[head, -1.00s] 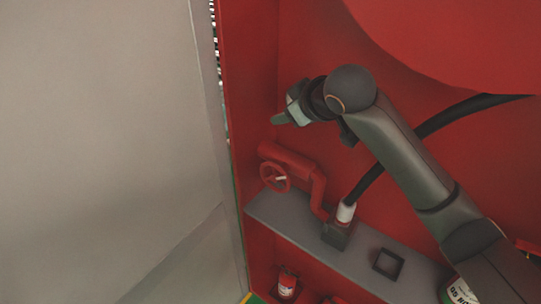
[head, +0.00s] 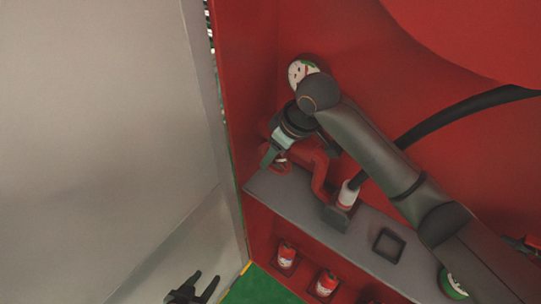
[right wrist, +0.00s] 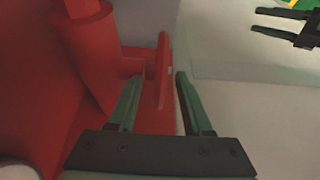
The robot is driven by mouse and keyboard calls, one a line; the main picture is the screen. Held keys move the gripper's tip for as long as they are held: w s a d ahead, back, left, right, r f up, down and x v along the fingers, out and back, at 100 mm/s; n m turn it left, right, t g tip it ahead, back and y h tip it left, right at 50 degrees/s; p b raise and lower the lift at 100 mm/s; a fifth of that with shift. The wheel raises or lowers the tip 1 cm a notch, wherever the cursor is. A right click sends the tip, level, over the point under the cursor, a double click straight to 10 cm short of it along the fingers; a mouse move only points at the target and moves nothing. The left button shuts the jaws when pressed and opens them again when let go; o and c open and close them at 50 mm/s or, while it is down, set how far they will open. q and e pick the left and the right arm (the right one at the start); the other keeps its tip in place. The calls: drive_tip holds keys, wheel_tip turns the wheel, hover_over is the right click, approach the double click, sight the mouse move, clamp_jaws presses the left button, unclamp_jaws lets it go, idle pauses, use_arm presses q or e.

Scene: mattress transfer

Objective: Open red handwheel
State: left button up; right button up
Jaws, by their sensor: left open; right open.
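The red handwheel (head: 283,166) sits on a red pipe (head: 318,172) above the grey shelf in the red cabinet. In the head view my right gripper (head: 268,158) hides most of it. In the right wrist view the handwheel (right wrist: 164,68) is seen edge-on, and its rim stands between the two open fingers of my right gripper (right wrist: 158,80). A gap shows on the right finger's side; I cannot tell whether the left finger touches. My left gripper (head: 206,281) is open and empty at the bottom of the head view; it also shows top right in the right wrist view.
A grey door panel (head: 100,130) stands on the left. The grey shelf (head: 285,205) carries a hose fitting (head: 347,195) with a black hose and a small black square holder (head: 388,244). Red canisters (head: 286,254) stand below.

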drive_tip(key=shift+x, duration=1.35)
drive_tip(key=shift+c, duration=0.3)
drive_tip(key=shift+d, duration=0.1)
clamp_jaws()
